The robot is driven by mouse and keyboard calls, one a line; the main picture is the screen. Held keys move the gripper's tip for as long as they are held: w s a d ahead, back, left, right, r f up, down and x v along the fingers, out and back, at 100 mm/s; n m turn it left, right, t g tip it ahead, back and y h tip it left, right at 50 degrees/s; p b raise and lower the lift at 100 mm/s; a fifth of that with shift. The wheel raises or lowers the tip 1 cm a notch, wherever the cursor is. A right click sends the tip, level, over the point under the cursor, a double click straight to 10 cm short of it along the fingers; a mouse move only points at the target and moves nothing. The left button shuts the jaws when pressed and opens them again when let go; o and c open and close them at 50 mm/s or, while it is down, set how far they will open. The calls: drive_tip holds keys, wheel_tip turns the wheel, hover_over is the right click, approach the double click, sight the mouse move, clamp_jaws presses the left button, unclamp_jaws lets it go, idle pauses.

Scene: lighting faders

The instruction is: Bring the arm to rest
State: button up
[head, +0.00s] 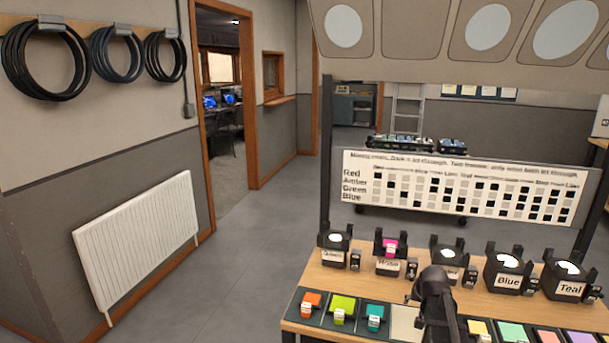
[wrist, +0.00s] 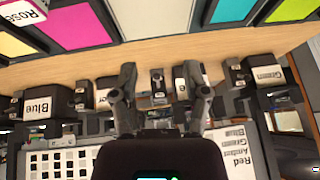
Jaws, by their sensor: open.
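My gripper (head: 435,285) shows dark and from behind in the head view, over the middle of the wooden table (head: 375,284). In the wrist view my gripper (wrist: 162,82) is open, its two dark fingers spread apart with nothing between them. The fingers appear in front of the row of black lamp holders. Where the fingertips end relative to the table is hard to tell in the head view.
Black holders stand along the table, including Blue (head: 507,274) and Teal (head: 568,280); one holds a magenta piece (head: 390,247). Coloured gels, such as the lime one (head: 343,310), lie along the near edge. A printed board (head: 455,187) stands behind. Floor (head: 230,270) is clear left.

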drive_tip(key=s+a+f+n+g+b, duration=0.25)
drive_tip(key=s+a+f+b, duration=0.2)
drive_tip(key=s+a, duration=0.55)
drive_tip(key=s+a+f+n+g+b, duration=0.1)
drive_tip(key=s+a+f+g+b, duration=0.2)
drive_tip(key=s+a+f, duration=0.55)
wheel_tip(320, 180, up, 18)
drive_tip(key=s+d+p, duration=0.1)
drive_tip(key=s+p, duration=0.1)
drive_tip(key=p, duration=1.3)
drive_tip(key=shift+s+d+r+p, duration=0.15)
drive_tip(key=shift+d+r+p, duration=0.05)
drive_tip(key=shift+p, duration=0.15)
